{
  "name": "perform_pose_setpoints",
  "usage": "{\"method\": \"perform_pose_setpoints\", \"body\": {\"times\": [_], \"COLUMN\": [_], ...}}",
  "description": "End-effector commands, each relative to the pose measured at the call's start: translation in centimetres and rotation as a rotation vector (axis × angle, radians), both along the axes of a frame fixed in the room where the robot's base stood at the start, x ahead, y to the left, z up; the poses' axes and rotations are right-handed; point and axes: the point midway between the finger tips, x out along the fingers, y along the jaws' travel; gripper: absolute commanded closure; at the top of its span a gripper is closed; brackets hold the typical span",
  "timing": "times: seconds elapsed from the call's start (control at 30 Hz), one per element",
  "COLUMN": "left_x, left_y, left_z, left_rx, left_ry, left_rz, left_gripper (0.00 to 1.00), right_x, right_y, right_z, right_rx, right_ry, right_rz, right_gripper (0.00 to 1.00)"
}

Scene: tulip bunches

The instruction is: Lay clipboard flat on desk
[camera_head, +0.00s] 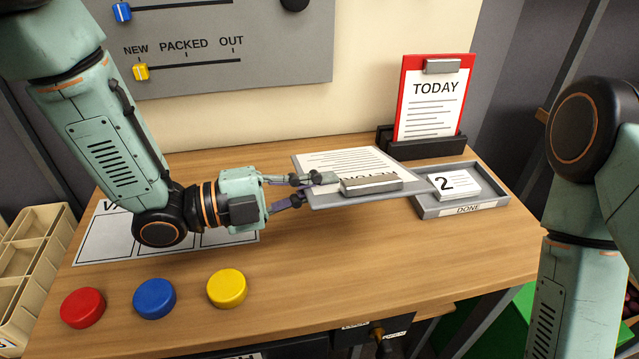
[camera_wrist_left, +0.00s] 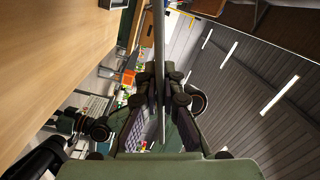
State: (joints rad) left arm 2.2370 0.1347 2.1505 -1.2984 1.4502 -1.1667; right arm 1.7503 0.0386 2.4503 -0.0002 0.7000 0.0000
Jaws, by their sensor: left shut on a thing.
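A grey clipboard (camera_head: 345,166) with a white printed sheet and a metal clip shows in the head view, clip end toward me and its text upside down. My left gripper (camera_head: 318,184) is shut on its near left edge. The board looks raised above the wooden desk (camera_head: 360,270), roughly level; the exact gap is hard to tell. In the left wrist view the clipboard (camera_wrist_left: 160,60) shows edge-on as a thin strip between the fingers. My right arm stands at the right of the head view, its gripper out of frame.
A grey DONE tray (camera_head: 468,209) with a card marked 2 (camera_head: 453,184) lies right beside the clipboard. A red TODAY clipboard (camera_head: 434,105) stands in a dark holder (camera_head: 455,147). Red (camera_head: 82,307), blue (camera_head: 154,299) and yellow (camera_head: 227,288) discs lie front left. The desk's front middle is clear.

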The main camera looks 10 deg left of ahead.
Motion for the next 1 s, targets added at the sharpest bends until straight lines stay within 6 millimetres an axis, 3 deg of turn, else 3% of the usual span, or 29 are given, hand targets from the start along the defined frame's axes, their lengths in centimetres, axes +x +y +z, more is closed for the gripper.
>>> {"method": "perform_pose_setpoints", "body": {"times": [0.8, 1.0], "left_x": [0.1, 0.1], "left_y": [-0.1, -0.1], "left_z": [-6.6, -7.3], "left_rx": [-0.003, -0.003], "left_ry": [-0.001, -0.002], "left_rz": [0.000, 0.000], "left_gripper": [1.00, 1.00], "right_x": [0.0, 0.0], "right_y": [-0.1, -0.1], "right_z": [-5.5, -6.1], "right_rx": [0.000, 0.000], "right_ry": [0.000, 0.000], "right_rz": [-0.002, -0.001], "right_gripper": [0.55, 0.55]}}
